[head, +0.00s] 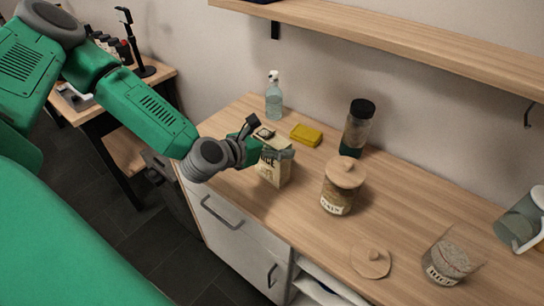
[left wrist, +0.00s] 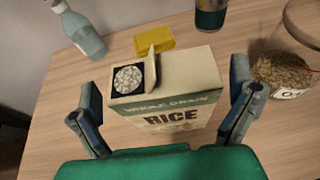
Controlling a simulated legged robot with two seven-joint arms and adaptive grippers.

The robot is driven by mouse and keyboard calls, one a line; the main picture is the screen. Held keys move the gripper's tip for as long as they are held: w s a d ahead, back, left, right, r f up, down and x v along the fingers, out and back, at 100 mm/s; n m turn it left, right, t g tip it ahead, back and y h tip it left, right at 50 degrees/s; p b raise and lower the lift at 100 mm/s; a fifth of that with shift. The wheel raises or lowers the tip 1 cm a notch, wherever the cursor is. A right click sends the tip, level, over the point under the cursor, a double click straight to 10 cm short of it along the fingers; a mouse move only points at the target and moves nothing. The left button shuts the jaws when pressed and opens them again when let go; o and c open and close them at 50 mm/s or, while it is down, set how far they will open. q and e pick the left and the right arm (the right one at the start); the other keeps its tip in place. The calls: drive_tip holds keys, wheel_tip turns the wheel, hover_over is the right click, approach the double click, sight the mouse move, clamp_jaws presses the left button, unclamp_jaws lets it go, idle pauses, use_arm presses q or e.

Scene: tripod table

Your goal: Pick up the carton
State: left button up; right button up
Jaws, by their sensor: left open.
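The carton (head: 273,169) is a cream rice box standing upright on the wooden counter, partly hidden by my left gripper in the head view. In the left wrist view the carton (left wrist: 172,104) has its top flap open, with white rice showing and "RICE" on its front. My left gripper (head: 269,139) is open at the carton's upper part. In the left wrist view its fingers (left wrist: 168,113) stand on either side of the carton, with gaps on both sides. My right gripper is not in view.
A spray bottle (head: 274,97) and yellow sponge (head: 306,134) are behind the carton. A dark-lidded jar (head: 357,128) and wooden-lidded jar (head: 341,188) stand to its right. A loose lid (head: 370,260), open jar (head: 447,262) and pitcher (head: 520,222) are farther right. A shelf (head: 420,40) overhangs.

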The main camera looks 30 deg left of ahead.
use_arm(q)
drive_tip(key=shift+w+d+f, duration=0.15)
drive_tip(key=shift+w+f, duration=0.05)
drive_tip(key=shift+w, duration=0.1)
drive_tip(key=shift+s+r, duration=0.1)
drive_tip(key=shift+c, duration=1.3)
drive_tip(key=c, duration=1.2)
